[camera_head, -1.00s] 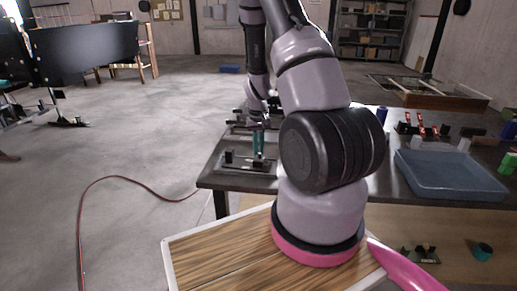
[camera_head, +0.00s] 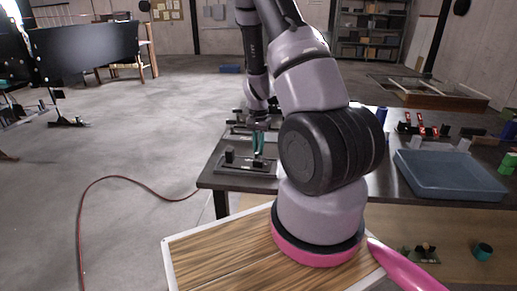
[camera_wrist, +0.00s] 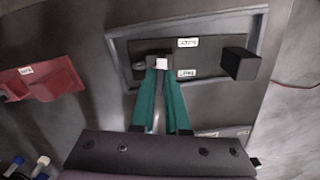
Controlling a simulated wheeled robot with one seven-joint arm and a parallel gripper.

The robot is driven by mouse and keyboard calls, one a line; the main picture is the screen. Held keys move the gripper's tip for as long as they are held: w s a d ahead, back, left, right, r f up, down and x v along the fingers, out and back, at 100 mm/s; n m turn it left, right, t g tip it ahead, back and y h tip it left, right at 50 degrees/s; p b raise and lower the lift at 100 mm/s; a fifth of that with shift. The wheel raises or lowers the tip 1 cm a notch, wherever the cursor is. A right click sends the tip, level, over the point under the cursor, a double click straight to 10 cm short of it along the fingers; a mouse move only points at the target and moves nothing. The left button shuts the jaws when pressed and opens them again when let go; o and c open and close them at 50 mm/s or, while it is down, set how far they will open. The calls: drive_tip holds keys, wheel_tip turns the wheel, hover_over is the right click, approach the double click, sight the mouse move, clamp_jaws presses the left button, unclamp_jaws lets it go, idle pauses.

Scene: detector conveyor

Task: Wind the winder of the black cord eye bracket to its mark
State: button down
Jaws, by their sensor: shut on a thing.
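The black cord eye bracket (camera_wrist: 208,56) lies in a grey-edged holder in the wrist view, with small white labels and a tall black block at its right end. My gripper (camera_wrist: 161,74) has two teal fingers that close on the small winder (camera_wrist: 162,62), whose pale top shows between the tips. The fingers hide most of the winder, and I cannot make out the mark. In the head view my gripper (camera_head: 258,153) points down over the bracket's dark base (camera_head: 243,169) at the table's near left corner.
A red part (camera_wrist: 40,80) lies left of the bracket in the wrist view. In the head view a blue tray (camera_head: 450,176) is on the right of the dark table (camera_head: 393,184), with red parts (camera_head: 420,128) behind it. A red hose (camera_head: 82,215) curves over the floor.

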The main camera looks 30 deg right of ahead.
drive_tip(key=m, duration=0.6)
drive_tip(key=shift+m, duration=0.3)
idle(0.5)
drive_tip(key=c, duration=0.9)
unclamp_jaws()
wheel_tip(320, 180, up, 11)
drive_tip(key=shift+f, duration=0.1)
